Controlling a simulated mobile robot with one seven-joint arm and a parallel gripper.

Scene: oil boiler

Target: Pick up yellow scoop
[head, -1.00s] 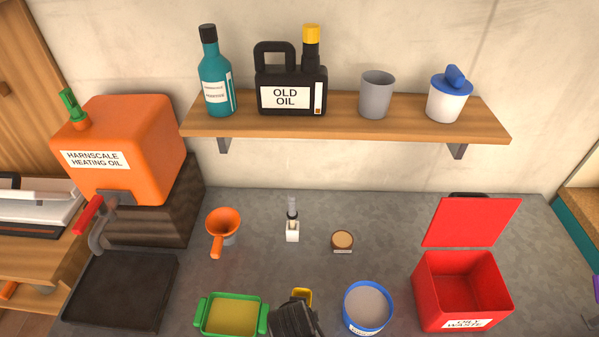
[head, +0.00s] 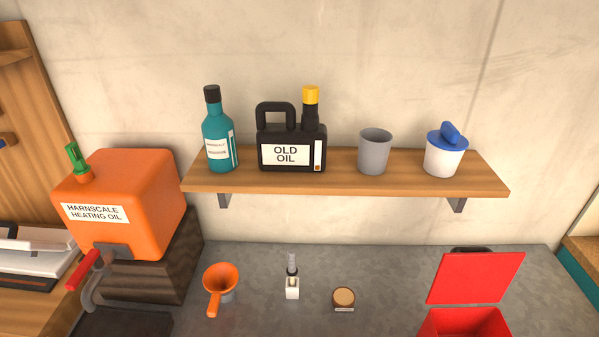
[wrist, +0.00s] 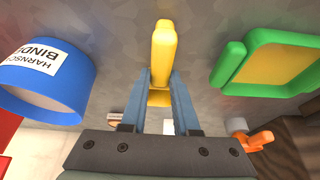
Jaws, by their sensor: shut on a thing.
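The yellow scoop (wrist: 161,55) is in the wrist view, its long handle pointing up in the picture. My gripper (wrist: 159,78) has its two blue-grey fingers on either side of the scoop and is shut on it. The scoop's lower part is partly hidden behind the gripper body. Neither the scoop nor my gripper is in the head view. I cannot tell whether the scoop still touches the grey counter.
A blue tub (wrist: 45,85) is left of my gripper and a green-rimmed tray (wrist: 232,65) is right in the wrist view. The orange funnel (head: 221,281), a small round-topped item (head: 344,297) and the red bin (head: 465,322) stand on the counter (head: 385,270). A shelf (head: 345,184) hangs above.

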